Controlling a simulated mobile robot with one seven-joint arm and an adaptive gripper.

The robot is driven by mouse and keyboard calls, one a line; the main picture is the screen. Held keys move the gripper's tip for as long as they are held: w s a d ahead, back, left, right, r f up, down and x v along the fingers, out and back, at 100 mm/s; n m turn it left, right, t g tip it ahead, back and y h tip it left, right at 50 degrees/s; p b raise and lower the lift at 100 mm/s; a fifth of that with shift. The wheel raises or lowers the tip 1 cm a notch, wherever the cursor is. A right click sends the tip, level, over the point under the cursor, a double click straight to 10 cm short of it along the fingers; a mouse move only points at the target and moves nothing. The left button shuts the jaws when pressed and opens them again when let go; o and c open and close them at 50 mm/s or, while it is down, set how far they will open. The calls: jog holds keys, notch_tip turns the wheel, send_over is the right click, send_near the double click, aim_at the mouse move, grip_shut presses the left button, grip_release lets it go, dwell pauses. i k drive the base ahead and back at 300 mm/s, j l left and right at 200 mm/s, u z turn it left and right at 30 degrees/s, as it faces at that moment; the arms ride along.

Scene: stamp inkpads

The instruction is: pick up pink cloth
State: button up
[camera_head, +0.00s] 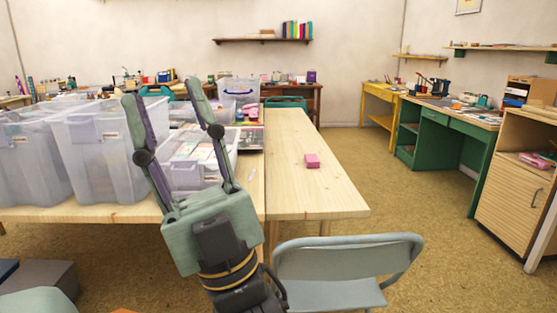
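A small pink block-like item (312,161) lies alone on the wooden table (310,200), right of my gripper; at this size I cannot tell whether it is cloth. My gripper (165,98) is raised at the left-centre of the head view, with its two long fingers spread apart and pointing up. It is open, with nothing between the fingers. It stands in front of the table and hides part of a clear bin behind it. The gripper and the pink item are well apart.
Clear plastic bins (100,152) crowd the table's left half. A grey-green chair (345,270) stands at the table's front right. A green desk (440,140) and a wooden cabinet (515,190) stand at the right. The table around the pink item is clear.

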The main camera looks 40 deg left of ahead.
aim_at(312, 161)
jog(key=i+l+u, duration=0.15)
jog(key=u, duration=0.25)
jog(key=i+l+u, duration=0.1)
jog(key=l+u, duration=0.25)
jog(key=i+l+u, duration=0.1)
jog(key=l+u, duration=0.15)
jog(key=u, duration=0.15)
jog(key=l+u, duration=0.45)
jog(key=l, duration=0.25)
jog(key=i+l, duration=0.05)
